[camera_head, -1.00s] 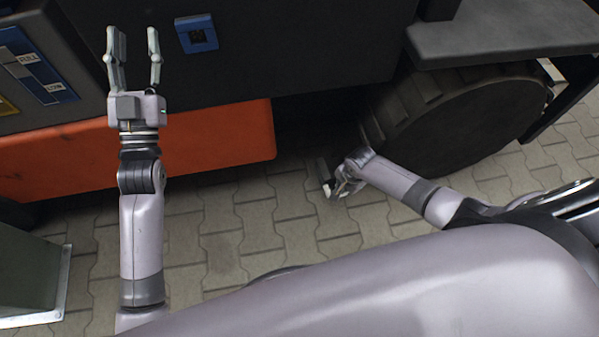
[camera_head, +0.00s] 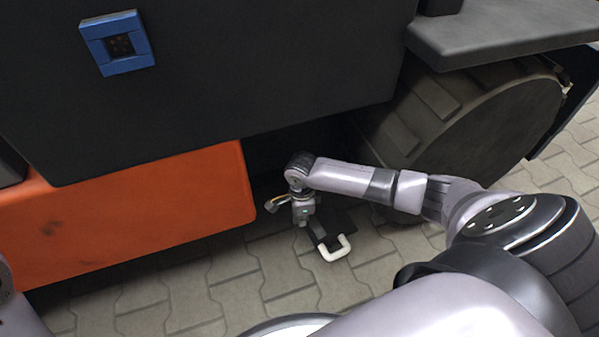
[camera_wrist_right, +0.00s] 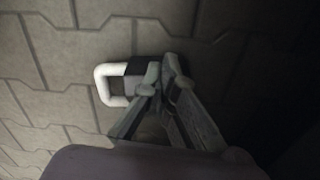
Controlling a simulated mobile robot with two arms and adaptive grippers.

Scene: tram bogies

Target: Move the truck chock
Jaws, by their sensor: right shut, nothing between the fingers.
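The truck chock (camera_head: 343,220) is a dark block on the paving in front of the big wheel, with a white loop handle (camera_head: 336,250) toward me. My right gripper (camera_head: 317,234) is low over the chock, its fingers pointing down just left of the handle. In the right wrist view the fingers (camera_wrist_right: 163,86) are shut and empty beside the white handle (camera_wrist_right: 103,86). They cover part of the dark piece that the handle joins, and I cannot tell whether they touch it. My left gripper is out of view.
A large treaded wheel (camera_head: 480,125) stands behind and right of the chock. The vehicle's black side (camera_head: 260,80) and orange panel (camera_head: 120,220) lie behind and left. A grey ledge (camera_head: 510,35) juts out above the wheel. Paving in front is clear.

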